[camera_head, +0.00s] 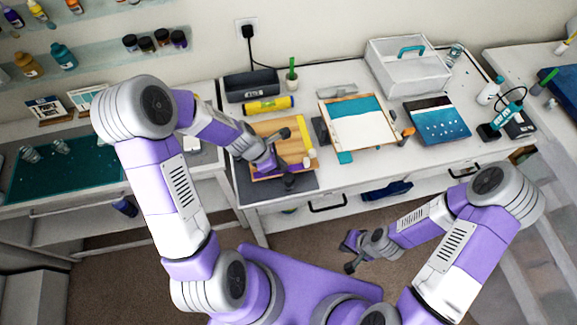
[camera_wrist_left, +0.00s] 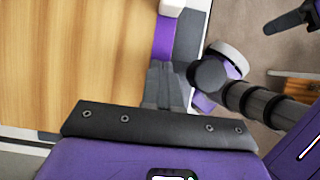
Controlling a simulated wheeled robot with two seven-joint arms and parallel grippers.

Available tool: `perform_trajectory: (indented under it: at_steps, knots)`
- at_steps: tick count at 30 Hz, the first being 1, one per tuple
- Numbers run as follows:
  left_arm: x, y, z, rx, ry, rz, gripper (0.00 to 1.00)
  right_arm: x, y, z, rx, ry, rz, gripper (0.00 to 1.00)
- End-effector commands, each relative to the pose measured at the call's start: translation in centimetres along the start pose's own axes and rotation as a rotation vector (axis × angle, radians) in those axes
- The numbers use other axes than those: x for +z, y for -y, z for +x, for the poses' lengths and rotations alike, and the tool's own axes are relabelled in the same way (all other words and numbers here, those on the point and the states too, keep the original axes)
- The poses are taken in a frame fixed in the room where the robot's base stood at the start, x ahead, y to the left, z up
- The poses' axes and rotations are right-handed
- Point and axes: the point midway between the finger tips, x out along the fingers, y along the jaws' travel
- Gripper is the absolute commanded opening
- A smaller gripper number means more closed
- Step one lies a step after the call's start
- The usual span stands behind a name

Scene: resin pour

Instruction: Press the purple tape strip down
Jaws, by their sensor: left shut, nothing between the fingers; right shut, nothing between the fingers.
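The purple tape strip (camera_wrist_left: 163,38) lies along the right edge of the wooden board (camera_wrist_left: 70,60) in the left wrist view, with a small white piece (camera_wrist_left: 172,6) at its far end. My left gripper (camera_wrist_left: 160,66) is shut and empty. Its fingertips are over the near part of the strip and hide it there; I cannot tell whether they touch it. In the head view my left gripper (camera_head: 287,180) is at the front of the wooden board (camera_head: 292,140). My right gripper (camera_head: 352,252) is shut and empty, out in front of the table, away from the board.
A dark mat (camera_head: 300,184) lies under the board. Behind it is a yellow roll (camera_head: 268,105). To the right are a framed teal-and-white panel (camera_head: 362,130), an orange-topped item (camera_head: 408,133) and a teal picture (camera_head: 438,120). A white caddy (camera_head: 408,75) stands at the back.

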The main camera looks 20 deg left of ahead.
Motion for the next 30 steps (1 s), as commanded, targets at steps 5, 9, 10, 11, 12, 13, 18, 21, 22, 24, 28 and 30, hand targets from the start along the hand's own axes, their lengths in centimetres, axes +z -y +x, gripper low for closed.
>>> perform_trajectory:
  at_steps: [5, 9, 10, 11, 12, 13, 18, 21, 22, 24, 28, 30]
  knots:
    - [0.7, 0.0, 0.5, -0.001, 0.0, 0.001, 0.0, 0.0, 0.1, -0.2, 0.0, 0.0, 0.0, 0.0]
    - [1.3, 0.0, 0.9, 0.0, 0.0, 0.0, 0.0, 0.0, 0.1, -0.3, 0.0, 0.0, 0.0, 0.0]
    - [1.3, 0.0, 1.0, 0.0, 0.0, -0.001, 0.0, 0.0, 0.1, -0.3, 0.0, 0.0, 0.0, 0.0]
    - [1.4, 0.0, 1.0, 0.0, 0.0, -0.001, 0.0, 0.0, 0.1, -0.3, 0.0, 0.0, 0.0, 0.0]
    - [1.5, 0.0, 1.1, 0.0, 0.0, -0.001, 0.0, 0.0, 0.1, -0.3, 0.0, 0.0, 0.0, 0.0]
    - [1.5, 0.0, 1.1, 0.0, 0.0, -0.001, 0.0, 0.0, 0.1, -0.3, 0.0, 0.0, 0.0, 0.0]
    - [1.8, 0.1, 1.2, -0.002, 0.0, 0.0, 0.0, 0.0, 0.2, -0.5, 0.0, 0.0, 0.0, 0.0]
    - [2.2, 0.1, 1.4, -0.003, 0.0, 0.001, 0.0, 0.0, 0.2, -0.7, 0.0, 0.0, 0.0, 0.0]
    - [2.4, 0.1, 1.5, -0.002, 0.0, 0.001, 0.0, 0.0, 0.3, -0.7, 0.0, 0.0, 0.0, 0.0]
    - [2.7, 0.0, 1.6, -0.002, 0.0, 0.002, 0.0, 0.0, 0.3, -0.9, 0.0, 0.0, 0.0, 0.0]
    - [3.3, 0.1, 1.8, -0.002, 0.0, 0.001, 0.0, 0.0, 0.4, -1.1, 0.0, 0.0, 0.0, 0.0]
    - [3.4, 0.0, 1.9, -0.001, 0.0, 0.0, 0.0, 0.1, 0.4, -1.1, 0.0, 0.0, 0.0, 0.0]
